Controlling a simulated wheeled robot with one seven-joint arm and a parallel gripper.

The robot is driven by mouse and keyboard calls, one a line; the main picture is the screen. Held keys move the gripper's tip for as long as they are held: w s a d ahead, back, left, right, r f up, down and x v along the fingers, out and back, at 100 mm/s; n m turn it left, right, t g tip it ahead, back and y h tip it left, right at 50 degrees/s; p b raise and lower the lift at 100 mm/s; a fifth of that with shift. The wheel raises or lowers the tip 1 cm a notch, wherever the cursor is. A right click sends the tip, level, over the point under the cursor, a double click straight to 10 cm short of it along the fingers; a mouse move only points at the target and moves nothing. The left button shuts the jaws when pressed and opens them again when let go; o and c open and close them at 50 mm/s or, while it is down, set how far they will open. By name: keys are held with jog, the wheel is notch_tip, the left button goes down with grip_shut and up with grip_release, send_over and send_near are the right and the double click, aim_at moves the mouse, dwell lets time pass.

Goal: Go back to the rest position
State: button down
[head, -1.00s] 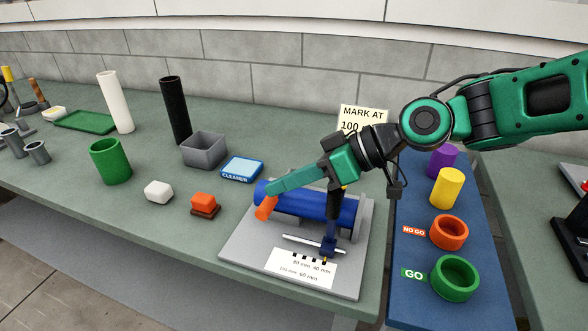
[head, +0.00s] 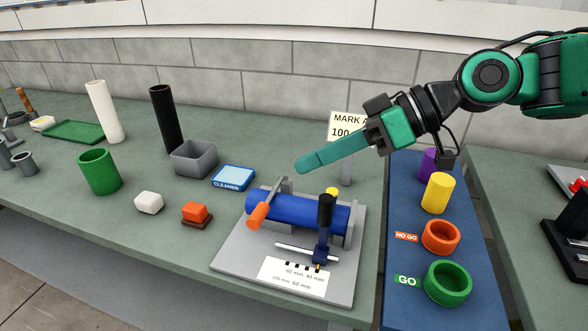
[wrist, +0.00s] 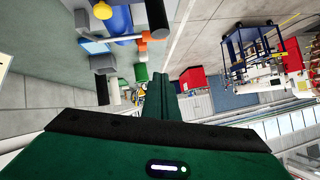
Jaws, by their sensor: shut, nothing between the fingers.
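My gripper (head: 298,169) is shut and empty, its green fingers together and pointing left in the head view. It hangs in the air above and behind the grey fixture (head: 230,255), clear of it. In the wrist view my shut fingers (wrist: 164,76) point up the picture. The fixture carries a blue cylinder (head: 290,212) lying on its side, with an orange-handled lever (head: 259,214) at its left end and a black-handled marker arm (head: 325,212) in front.
A blue board (head: 400,285) at right holds green (head: 448,284) and orange (head: 441,237) rings and yellow and purple cylinders. A sign (head: 346,127) stands behind the fixture. Left are a grey bin (head: 194,158), a green cup (head: 99,172) and tall tubes. The air around my gripper looks clear.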

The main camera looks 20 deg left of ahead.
jog(key=shift+v, duration=1.25)
jog(key=w+d+f+m+t+h, duration=0.2)
jog(key=w+d+f+m, duration=0.15)
jog(key=d, duration=0.35)
jog(key=w+d+f+m+t+h, duration=0.2)
jog(key=w+d+f+m+t, duration=0.15)
jog(key=d, duration=0.35)
jog(key=d+f+m+h, duration=0.2)
jog(key=d, duration=0.6)
jog(key=d+f+m+h, duration=0.1)
jog(key=d+f+m, duration=0.2)
jog(key=d, duration=0.5)
jog(key=s+d+f+m+g+h, duration=0.1)
jog(key=s+d+f+m+h, duration=0.1)
jog(key=s+d+m, duration=0.3)
jog(key=s+d+f+m+g+h, duration=0.1)
jog(key=s+d+m, duration=0.5)
jog(key=s+d, duration=0.8)
jog(key=d+f+h, duration=0.1)
jog(key=d+f, duration=0.1)
jog(key=d, duration=0.1)
jog(key=shift+d+f+m, duration=0.2)
jog(key=shift+d+m, duration=0.1)
jog(key=shift+d, duration=0.05)
jog(key=shift+w+g, duration=0.1)
jog(key=shift+g, duration=0.15)
